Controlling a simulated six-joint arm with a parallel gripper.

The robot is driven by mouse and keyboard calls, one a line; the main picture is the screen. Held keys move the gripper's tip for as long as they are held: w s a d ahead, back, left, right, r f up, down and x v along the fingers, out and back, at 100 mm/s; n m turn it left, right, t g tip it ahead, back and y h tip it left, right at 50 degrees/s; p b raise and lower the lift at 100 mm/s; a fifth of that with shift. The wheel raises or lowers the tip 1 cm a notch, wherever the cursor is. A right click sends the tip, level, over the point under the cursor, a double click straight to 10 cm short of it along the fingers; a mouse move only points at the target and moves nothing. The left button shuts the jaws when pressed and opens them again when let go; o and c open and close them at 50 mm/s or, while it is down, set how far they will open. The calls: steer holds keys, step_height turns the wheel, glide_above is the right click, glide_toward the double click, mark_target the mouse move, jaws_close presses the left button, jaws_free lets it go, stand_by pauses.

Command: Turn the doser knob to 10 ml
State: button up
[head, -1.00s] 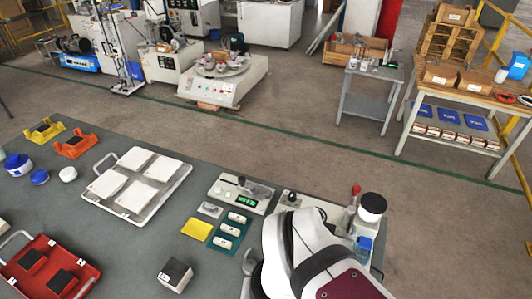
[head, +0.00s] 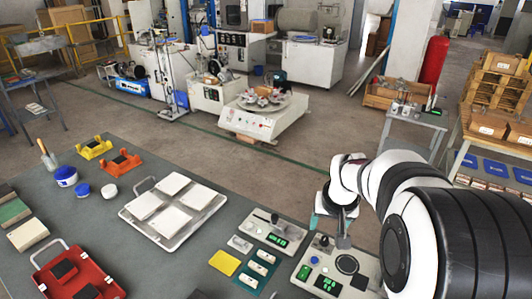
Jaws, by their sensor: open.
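A pale bench unit (head: 362,284) at the lower right has a green display, a green button, a round black disc (head: 347,264) and a small dark knob (head: 324,240) near its back edge. I cannot tell for sure which part is the doser knob, and the display is too small to read. My gripper (head: 331,230) points down over the back of this unit, its jaws apart and empty. Whether it touches the knob cannot be told. My arm covers the unit's right side.
A second pale unit (head: 291,241) with a green display stands to the left. Nearby lie a yellow pad (head: 224,262) and a teal mat with white pieces. A white tray (head: 152,230) with white tiles and a red tray (head: 112,291) are further left.

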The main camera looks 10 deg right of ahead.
mark_target(325, 238)
steer(key=d+x, duration=0.1)
steer(key=x, duration=0.5)
steer(key=w+d+x, duration=0.1)
steer(key=x, duration=0.5)
steer(key=w+d+r+x, duration=0.1)
steer(key=x, duration=0.5)
steer(key=shift+w+d, duration=0.1)
jaws_close()
